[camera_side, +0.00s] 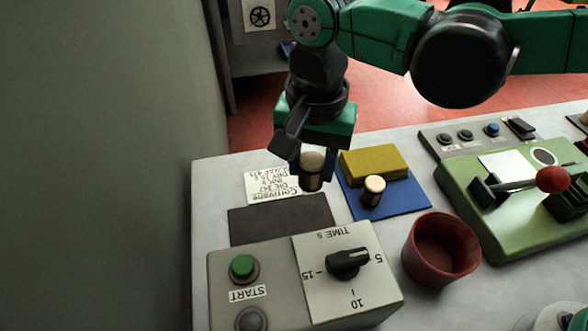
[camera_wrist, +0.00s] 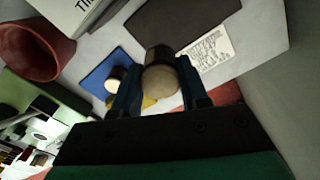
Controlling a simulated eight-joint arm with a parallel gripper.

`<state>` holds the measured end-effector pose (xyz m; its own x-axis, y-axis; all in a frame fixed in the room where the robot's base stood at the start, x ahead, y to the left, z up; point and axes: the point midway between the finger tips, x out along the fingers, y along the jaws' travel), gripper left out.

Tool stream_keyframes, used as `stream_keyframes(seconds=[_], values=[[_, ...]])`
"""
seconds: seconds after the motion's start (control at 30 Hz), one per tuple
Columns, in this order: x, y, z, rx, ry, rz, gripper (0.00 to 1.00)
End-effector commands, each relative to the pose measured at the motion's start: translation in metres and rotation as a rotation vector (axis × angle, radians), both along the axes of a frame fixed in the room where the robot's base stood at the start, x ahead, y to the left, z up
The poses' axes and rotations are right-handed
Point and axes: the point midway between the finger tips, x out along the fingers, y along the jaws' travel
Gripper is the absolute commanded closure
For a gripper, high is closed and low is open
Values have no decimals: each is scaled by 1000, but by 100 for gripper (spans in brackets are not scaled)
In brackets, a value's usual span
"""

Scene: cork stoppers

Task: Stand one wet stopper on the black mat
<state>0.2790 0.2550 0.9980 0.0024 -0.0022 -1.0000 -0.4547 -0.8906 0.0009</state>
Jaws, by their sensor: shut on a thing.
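My gripper (camera_side: 314,167) is shut on a cork stopper (camera_side: 312,172) with a pale end and a dark lower part. It holds the stopper roughly upright, above the table near the handwritten note and the far right corner of the black mat (camera_side: 280,222). The held stopper (camera_wrist: 161,78) sits between both blue fingers in the wrist view, where the black mat (camera_wrist: 180,22) lies beyond it. The mat is bare. A second stopper (camera_side: 374,189) stands on the blue mat (camera_side: 400,204).
A yellow block (camera_side: 374,162) lies on the blue mat. A handwritten note (camera_side: 270,187) lies behind the black mat. A timer box (camera_side: 300,275) with knob and green button stands in front. A red cup (camera_side: 440,250) and a green lever machine (camera_side: 510,190) stand to the right.

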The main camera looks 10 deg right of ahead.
Motion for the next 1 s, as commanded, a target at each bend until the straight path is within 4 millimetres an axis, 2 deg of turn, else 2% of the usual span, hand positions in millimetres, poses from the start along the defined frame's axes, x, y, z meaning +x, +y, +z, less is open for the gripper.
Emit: stream_keyframes(seconds=[0.1, 0.2, 0.37, 0.53, 0.63, 0.97, 1.0], values=[[0, 0, -27, 0, 0, 0, 100], [0, 0, -41, 0, 0, 0, 100], [0, 0, -54, 0, 0, 0, 100], [0, 0, -79, 0, 0, 0, 100], [0, 0, -86, 0, 0, 0, 100], [0, 0, -88, 0, 0, 0, 100], [0, 0, -89, 0, 0, 0, 59]])
